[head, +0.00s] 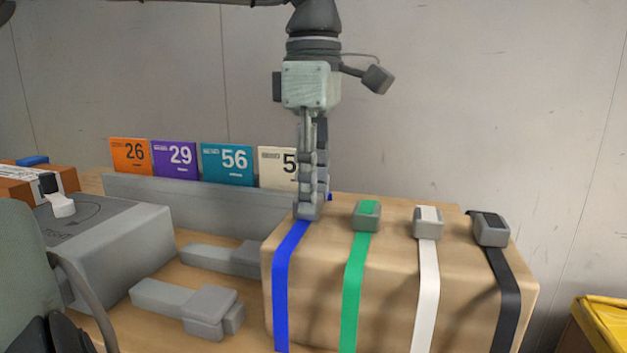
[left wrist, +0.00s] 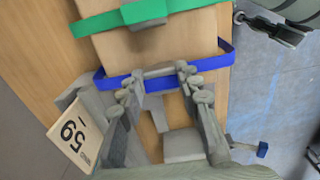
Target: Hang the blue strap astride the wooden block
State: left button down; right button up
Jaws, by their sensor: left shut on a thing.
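The wooden block (head: 312,290) is the large tan block at the right of the head view, and it also shows in the left wrist view (left wrist: 155,50). The blue strap (head: 283,285) lies across the block's left end. One tail hangs down the near face, and a bit of blue shows at the far edge. In the left wrist view the blue strap (left wrist: 212,63) shows on both sides of the block. My left gripper (head: 310,208) points down and is shut on the blue strap at the block's top. The fingers hide most of the strap's middle. My right gripper is not in view.
Green (head: 354,285), white (head: 428,290) and black (head: 503,285) straps with grey buckles straddle the block to the right. Numbered cards stand behind a grey rail (head: 215,205). Grey parts (head: 208,305) lie left of the block. A yellow bin (head: 605,325) stands far right.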

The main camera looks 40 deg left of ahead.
pick_arm(q)
jog(key=shift+f, duration=0.25)
jog(key=c, duration=1)
grip_release()
notch_tip(320, 180, up, 12)
jog(key=shift+r, duration=0.1)
